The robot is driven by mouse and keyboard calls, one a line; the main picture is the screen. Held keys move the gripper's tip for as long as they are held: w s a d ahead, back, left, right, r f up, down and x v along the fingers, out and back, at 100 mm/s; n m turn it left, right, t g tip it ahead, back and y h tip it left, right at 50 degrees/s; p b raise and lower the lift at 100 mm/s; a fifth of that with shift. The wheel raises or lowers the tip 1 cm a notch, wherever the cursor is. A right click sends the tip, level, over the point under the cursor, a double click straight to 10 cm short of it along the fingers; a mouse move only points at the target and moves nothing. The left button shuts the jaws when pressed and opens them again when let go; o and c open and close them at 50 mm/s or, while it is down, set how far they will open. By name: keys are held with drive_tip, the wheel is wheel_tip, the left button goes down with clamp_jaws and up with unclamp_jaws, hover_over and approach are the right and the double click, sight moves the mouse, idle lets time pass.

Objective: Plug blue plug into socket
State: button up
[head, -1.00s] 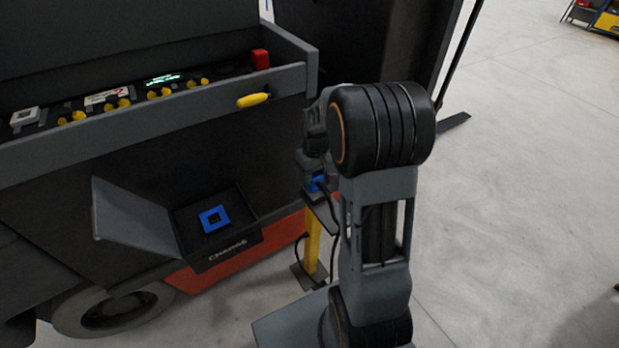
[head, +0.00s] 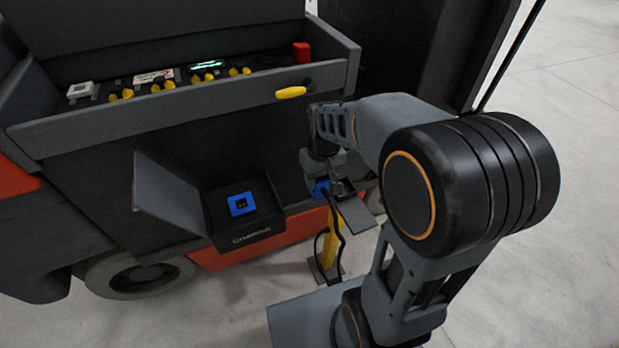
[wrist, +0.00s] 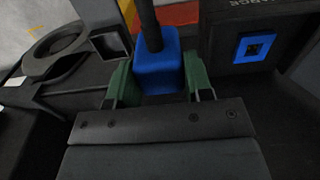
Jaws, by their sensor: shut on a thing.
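The blue plug (head: 321,188) is held in my gripper (head: 326,180), above and beside the yellow post. In the wrist view the plug (wrist: 158,66) sits between the two green fingers of my gripper (wrist: 158,84), with a black cable rising from it. The blue square socket (head: 241,204) sits inside the open charge box, left of my gripper in the head view. The socket (wrist: 254,48) shows at the upper right in the wrist view, apart from the plug. The plug's contact face is hidden.
The open charge box (head: 262,238) has a grey lid (head: 165,195) swung out to the left. A yellow post (head: 334,243) with a small shelf (head: 357,214) stands right of the box. A panel with a yellow handle (head: 291,92) is above. Free floor (head: 575,200) lies right.

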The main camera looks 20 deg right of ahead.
drive_tip(key=shift+w, duration=0.1)
drive_tip(key=w+d+f, duration=0.1)
drive_tip(key=w+f, duration=0.2)
drive_tip(key=f, duration=0.3)
drive_tip(key=w+d+f+m, duration=0.1)
drive_tip(key=w+f, duration=0.3)
drive_tip(key=f, duration=0.1)
drive_tip(key=shift+w+d+f, duration=0.15)
drive_tip(key=shift+f, duration=0.2)
